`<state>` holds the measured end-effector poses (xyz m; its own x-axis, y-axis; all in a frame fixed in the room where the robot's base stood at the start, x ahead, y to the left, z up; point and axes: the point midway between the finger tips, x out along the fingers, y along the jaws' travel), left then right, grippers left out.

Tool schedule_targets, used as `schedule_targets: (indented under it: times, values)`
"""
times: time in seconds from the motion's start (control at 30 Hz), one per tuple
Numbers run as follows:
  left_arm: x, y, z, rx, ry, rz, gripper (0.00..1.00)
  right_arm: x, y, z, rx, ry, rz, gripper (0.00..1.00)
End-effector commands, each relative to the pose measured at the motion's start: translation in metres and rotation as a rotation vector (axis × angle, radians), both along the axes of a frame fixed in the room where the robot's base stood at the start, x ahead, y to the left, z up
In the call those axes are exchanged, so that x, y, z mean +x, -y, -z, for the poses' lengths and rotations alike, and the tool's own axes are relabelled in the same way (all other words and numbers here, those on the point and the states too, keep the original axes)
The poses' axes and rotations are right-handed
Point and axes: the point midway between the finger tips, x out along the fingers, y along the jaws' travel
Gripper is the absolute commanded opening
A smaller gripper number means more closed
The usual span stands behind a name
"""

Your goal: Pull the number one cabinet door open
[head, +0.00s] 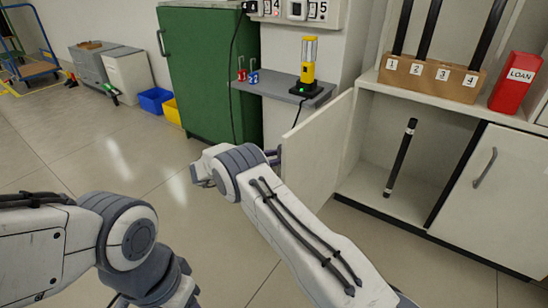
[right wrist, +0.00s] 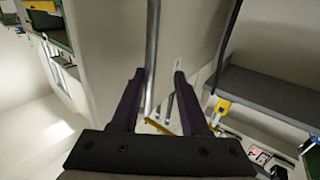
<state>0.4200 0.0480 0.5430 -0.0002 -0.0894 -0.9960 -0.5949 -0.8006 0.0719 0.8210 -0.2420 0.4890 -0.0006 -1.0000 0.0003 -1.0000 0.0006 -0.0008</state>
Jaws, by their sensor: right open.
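A white cabinet door (head: 318,150) at the left of the cabinet stands swung wide open. I cannot read a number on it. In the right wrist view its pale face (right wrist: 188,40) carries a long grey bar handle (right wrist: 152,45). My right gripper (right wrist: 160,76) is open, with the handle between its two dark fingers, nearer the left one. In the head view my right gripper (head: 273,156) is mostly hidden behind my wrist, beside the door's outer edge. My left arm is low at the left, and its gripper does not show.
The open cabinet (head: 365,190) holds a black rod (head: 401,157) leaning upright. A closed door (head: 495,195) with a handle is to its right. A rack (head: 430,82) labelled 1 to 4 and a red LOAN box (head: 515,82) stand on top. A grey shelf (head: 270,88) is behind the open door.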

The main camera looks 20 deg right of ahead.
Motion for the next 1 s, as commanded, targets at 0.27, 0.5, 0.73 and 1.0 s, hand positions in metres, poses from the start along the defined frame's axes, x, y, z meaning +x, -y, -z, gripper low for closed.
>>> schedule_targets:
  times: [0.27,0.5,0.73,1.0]
  values:
    - [0.0,0.0,-0.013,0.0,0.0,0.0,0.5,0.001,-0.039,-0.001,0.0,0.001,-0.007,0.45]
    - [0.0,0.0,-0.018,0.0,0.0,0.0,0.5,0.001,-0.08,0.0,0.001,0.002,-0.002,0.45]
    - [0.0,0.0,-0.013,0.0,0.0,0.0,0.5,0.002,-0.098,0.001,0.0,0.002,-0.002,0.45]
    - [0.0,0.0,-0.012,0.0,0.0,0.0,0.5,0.001,-0.103,0.0,-0.001,0.0,0.001,0.45]
